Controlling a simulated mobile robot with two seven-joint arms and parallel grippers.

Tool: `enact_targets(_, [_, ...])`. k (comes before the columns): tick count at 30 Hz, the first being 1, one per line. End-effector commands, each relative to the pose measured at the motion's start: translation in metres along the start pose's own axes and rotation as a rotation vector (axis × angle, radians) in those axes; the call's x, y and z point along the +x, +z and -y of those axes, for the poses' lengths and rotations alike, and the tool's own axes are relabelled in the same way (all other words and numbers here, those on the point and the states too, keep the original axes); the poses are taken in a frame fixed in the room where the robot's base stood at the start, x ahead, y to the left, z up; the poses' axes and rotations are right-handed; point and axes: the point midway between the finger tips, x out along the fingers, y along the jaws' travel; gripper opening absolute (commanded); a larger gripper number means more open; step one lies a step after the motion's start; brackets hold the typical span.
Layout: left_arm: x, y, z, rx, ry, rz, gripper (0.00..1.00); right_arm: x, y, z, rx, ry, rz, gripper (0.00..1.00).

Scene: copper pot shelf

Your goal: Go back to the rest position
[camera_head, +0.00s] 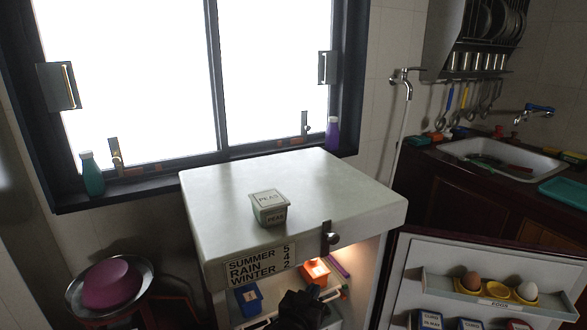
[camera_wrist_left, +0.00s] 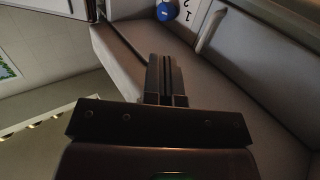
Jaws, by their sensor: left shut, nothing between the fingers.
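My left gripper (camera_head: 302,308) is a dark shape at the bottom of the head view, at the open front of a small white fridge (camera_head: 330,195). In the left wrist view its two fingers (camera_wrist_left: 166,75) are together with nothing between them. Pale panels lie around the fingertips in that view, and a round blue thing (camera_wrist_left: 166,11) shows beyond them. How far the gripper is inside the fridge I cannot tell. My right gripper is in neither view.
The open fridge door (camera_head: 460,285) stands at the right, with eggs on its upper shelf. A PEAS box (camera_head: 268,207) sits on the fridge top. Blue (camera_head: 248,300) and orange (camera_head: 315,271) boxes are inside. A basin (camera_head: 108,287) stands at the left, a sink (camera_head: 500,158) at the right.

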Motion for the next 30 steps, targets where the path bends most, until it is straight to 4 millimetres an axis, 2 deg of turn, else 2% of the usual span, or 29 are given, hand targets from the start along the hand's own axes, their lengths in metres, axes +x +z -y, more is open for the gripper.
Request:
enact_targets(1, [-0.016, 0.004, 0.011, -0.005, -0.023, 0.014, 0.0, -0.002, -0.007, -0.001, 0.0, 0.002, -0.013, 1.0])
enact_targets(6, [-0.075, 0.029, 0.04, -0.027, -0.098, 0.076, 0.0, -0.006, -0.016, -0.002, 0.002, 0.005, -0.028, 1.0])
enact_targets(11, [-0.136, 0.051, 0.063, -0.043, -0.166, 0.139, 0.0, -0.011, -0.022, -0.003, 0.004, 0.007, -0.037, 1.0])
enact_targets(15, [-0.193, 0.065, 0.079, -0.053, -0.222, 0.198, 0.0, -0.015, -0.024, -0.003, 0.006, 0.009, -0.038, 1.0])
enact_targets(23, [-0.304, 0.08, 0.098, -0.062, -0.316, 0.312, 0.0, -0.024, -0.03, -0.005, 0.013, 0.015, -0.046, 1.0])
enact_targets(30, [-0.407, 0.077, 0.104, -0.06, -0.39, 0.423, 0.0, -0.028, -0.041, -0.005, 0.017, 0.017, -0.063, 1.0])
